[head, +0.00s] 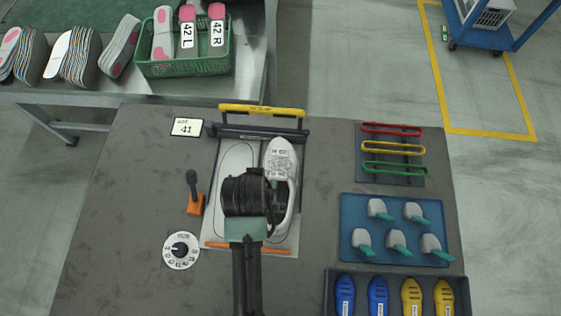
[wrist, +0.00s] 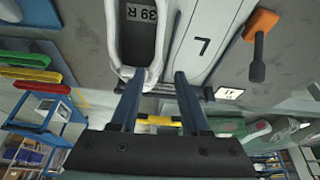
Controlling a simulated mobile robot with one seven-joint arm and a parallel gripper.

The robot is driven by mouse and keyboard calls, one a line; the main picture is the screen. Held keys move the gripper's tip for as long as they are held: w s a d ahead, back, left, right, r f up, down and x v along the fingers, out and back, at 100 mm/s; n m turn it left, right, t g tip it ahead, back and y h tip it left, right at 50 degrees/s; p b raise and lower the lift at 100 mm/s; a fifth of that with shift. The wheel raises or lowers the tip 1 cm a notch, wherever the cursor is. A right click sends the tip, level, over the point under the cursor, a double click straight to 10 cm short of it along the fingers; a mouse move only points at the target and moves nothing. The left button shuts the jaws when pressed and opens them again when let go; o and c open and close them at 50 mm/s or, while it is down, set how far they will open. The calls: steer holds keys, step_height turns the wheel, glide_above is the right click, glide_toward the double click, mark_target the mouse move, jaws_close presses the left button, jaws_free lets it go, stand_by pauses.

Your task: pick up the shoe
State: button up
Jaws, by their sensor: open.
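The white shoe (head: 281,165) lies on the right half of a pale board (head: 235,165), its printed toe towards the back. In the wrist view the shoe (wrist: 112,45) shows its open collar and an insole marked 39 R. My gripper (wrist: 155,80) is open, with nothing between its two fingers. In the head view my dark wrist covers part of the shoe's left side and hides the fingertips.
A yellow-handled bar (head: 262,111) crosses the board's back end. An orange-based black lever (head: 194,195), a dial (head: 181,250) and a size 41 card (head: 186,127) stand left. Coloured loops (head: 392,147), a blue tray (head: 350,215) and a shoe-form tray (head: 330,290) lie right.

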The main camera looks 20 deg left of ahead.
glide_toward(279, 181)
steer(key=shift+w+a+f, duration=0.15)
steer(key=shift+a+f, duration=1)
steer(key=shift+f, duration=0.3)
steer(key=shift+w+a+f, duration=0.2)
steer(key=shift+a+f, duration=0.95)
steer(key=shift+f, duration=0.35)
jaws_close()
